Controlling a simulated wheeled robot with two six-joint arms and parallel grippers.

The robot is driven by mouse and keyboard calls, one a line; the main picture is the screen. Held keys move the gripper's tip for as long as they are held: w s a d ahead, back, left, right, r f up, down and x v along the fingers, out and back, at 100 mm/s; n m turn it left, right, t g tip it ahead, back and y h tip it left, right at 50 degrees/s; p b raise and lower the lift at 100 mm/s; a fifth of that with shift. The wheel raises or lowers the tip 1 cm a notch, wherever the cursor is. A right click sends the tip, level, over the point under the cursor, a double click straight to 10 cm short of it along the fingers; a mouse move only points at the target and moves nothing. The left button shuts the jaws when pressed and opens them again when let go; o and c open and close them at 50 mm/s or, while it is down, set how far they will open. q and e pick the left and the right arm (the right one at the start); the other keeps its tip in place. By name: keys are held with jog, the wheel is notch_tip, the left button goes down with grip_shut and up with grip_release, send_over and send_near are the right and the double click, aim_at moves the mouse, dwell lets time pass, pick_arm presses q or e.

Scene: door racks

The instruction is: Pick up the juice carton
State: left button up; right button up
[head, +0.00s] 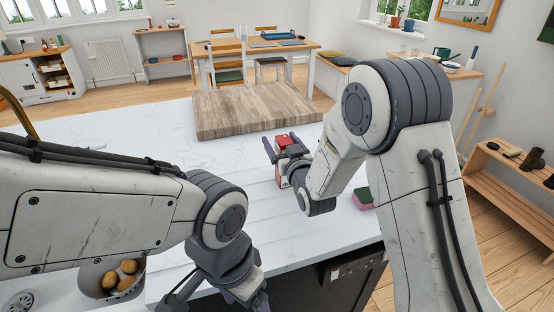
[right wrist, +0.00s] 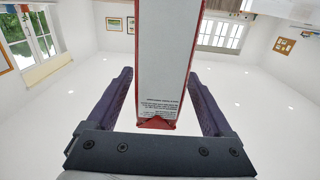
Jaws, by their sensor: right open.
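The juice carton (head: 283,141) is a red and white box on the white marble counter, partly hidden behind my right gripper. In the right wrist view the carton (right wrist: 163,60) shows a pale printed face with red edges. My right gripper (head: 282,147) is open at the carton. In the right wrist view its fingers (right wrist: 160,78) lie on either side of the carton, with a gap showing on each side. My left gripper (head: 248,292) is low at the bottom edge of the head view, partly cut off; its jaws cannot be made out.
A wooden board (head: 250,108) lies on the counter behind the carton. A green and pink sponge-like block (head: 363,198) lies right of my right gripper near the counter edge. A bowl with brown round items (head: 118,277) is at lower left. Counter left of the carton is clear.

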jog(key=shift+w+a, duration=0.1)
jog(key=shift+w, duration=0.25)
grip_shut()
dwell(1.2)
